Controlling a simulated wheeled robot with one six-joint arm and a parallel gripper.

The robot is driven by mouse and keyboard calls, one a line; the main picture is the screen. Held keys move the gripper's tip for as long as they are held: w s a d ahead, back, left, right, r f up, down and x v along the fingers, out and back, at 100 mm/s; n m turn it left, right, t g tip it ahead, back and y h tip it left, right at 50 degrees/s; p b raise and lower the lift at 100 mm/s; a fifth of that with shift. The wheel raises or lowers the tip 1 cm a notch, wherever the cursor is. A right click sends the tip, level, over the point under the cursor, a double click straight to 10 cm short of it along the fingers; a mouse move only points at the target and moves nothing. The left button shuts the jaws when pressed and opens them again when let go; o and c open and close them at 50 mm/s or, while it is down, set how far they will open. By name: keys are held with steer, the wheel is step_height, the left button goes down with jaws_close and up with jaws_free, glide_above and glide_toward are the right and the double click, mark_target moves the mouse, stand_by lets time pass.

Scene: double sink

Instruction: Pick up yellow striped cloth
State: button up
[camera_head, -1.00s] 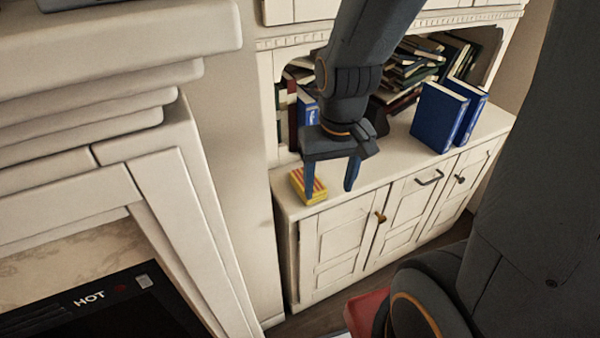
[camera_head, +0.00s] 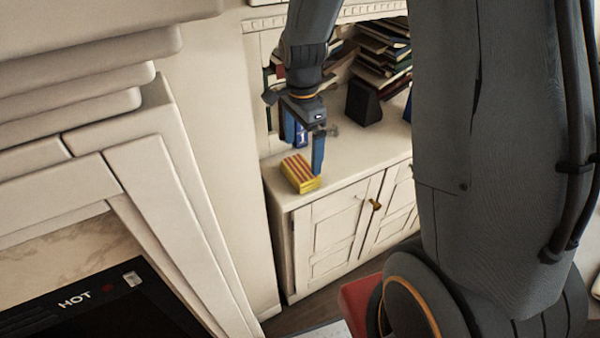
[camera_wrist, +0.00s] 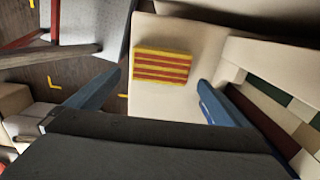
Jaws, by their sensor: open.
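The yellow striped cloth (camera_head: 300,173) is a folded yellow block with red stripes. It lies on the cabinet top near its left end in the head view. In the wrist view the cloth (camera_wrist: 161,67) lies ahead of and between the two blue fingers, nearer the right one. My gripper (camera_head: 303,157) is open and empty, with its fingers pointing down. It hangs above the cabinet top close to the cloth, and I cannot tell whether a finger touches it.
The white cabinet top (camera_head: 345,165) holds leaning books (camera_head: 385,50) and a dark block (camera_head: 363,102) behind. A wall and fireplace surround (camera_head: 160,160) stand to the left. The cabinet's front edge drops to the floor.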

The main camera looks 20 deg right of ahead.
mark_target(300, 167)
steer(key=shift+w+a+f+p, duration=0.1)
steer(key=shift+f+p, duration=0.4)
steer(key=shift+f, duration=1.3)
steer(key=shift+a+f+p, duration=0.1)
steer(key=shift+f+p, duration=0.35)
steer(key=shift+f, duration=1.35)
steer(key=c, duration=0.9)
steer(key=shift+r, duration=0.1)
steer(key=shift+r+b, duration=0.95)
steer(key=shift+r, duration=4)
